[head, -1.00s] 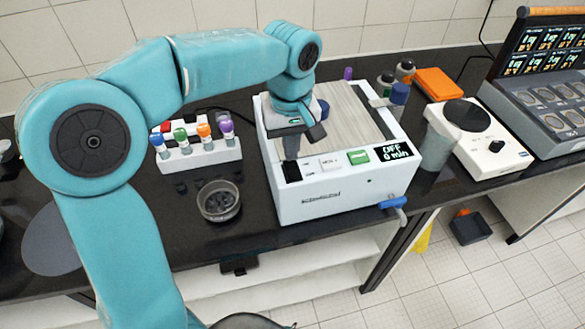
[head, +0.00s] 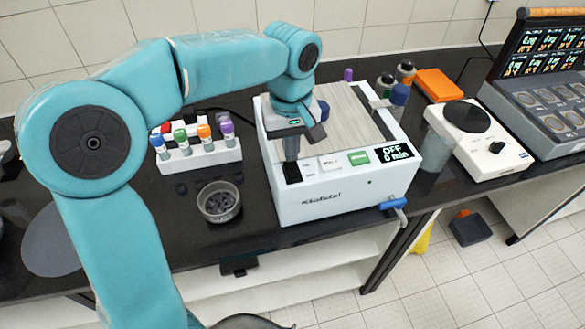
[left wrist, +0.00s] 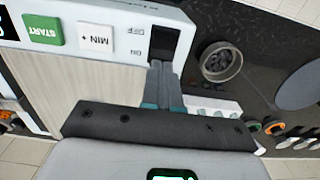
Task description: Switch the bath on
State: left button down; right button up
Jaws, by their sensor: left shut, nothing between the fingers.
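The bath (head: 325,195) is a white box with a grey lid on the dark bench. Its display (head: 394,151) reads OFF 0 min. A green START button (head: 358,155) and a white MIN + button (head: 331,161) are on its top panel; START also shows in the left wrist view (left wrist: 43,29). The black switch (left wrist: 164,42) is marked ON and OFF. My left gripper (head: 291,159) is shut and empty, pointing down at the switch. In the left wrist view its fingertips (left wrist: 160,65) are at the switch's ON end; I cannot tell whether they touch. My right gripper is not in view.
A rack of colour-capped tubes (head: 200,157) and a round dish (head: 219,202) stand left of the bath. A blue-handled tap (head: 393,204) sticks out of its front right. Bottles (head: 399,94), a white hotplate device (head: 478,137) and an orange box (head: 438,83) are to the right.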

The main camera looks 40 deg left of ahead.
aim_at(290, 166)
pick_arm(q)
jog(key=shift+s, duration=0.1)
jog(key=shift+f+b, duration=0.8)
jog(key=shift+f, duration=0.2)
dwell(0.9)
notch_tip(290, 166, up, 7)
jog(key=p, duration=0.6)
dwell(0.4)
